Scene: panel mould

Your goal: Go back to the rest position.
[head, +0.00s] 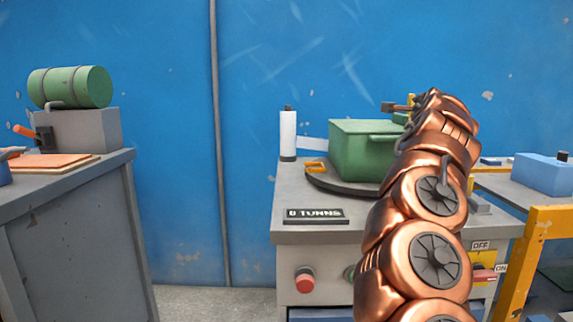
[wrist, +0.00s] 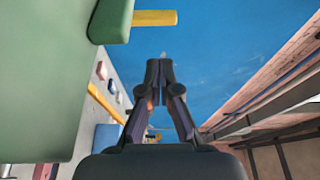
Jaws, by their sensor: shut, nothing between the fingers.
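My gripper (wrist: 160,68) shows in the wrist view, with its two dark fingers closed together and nothing between them. In the head view my copper arm rises in front of the machine bench, and its upper end is beside the green box (head: 362,150). The green box sits on a dark round plate (head: 335,183) on the grey bench (head: 290,225). The arm hides the box's right side. In the wrist view a large green surface (wrist: 45,75) fills the left, with a yellow bar (wrist: 155,18) sticking out near the fingertips, apart from them.
A sign (head: 315,216) reads "0 TURNS" above a red button (head: 305,280). A white cylinder (head: 288,135) stands behind. An OFF/ON switch (head: 484,275) is right of my arm. A side bench (head: 70,220) carries a green tank (head: 70,87). A blue box (head: 543,174) is at right.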

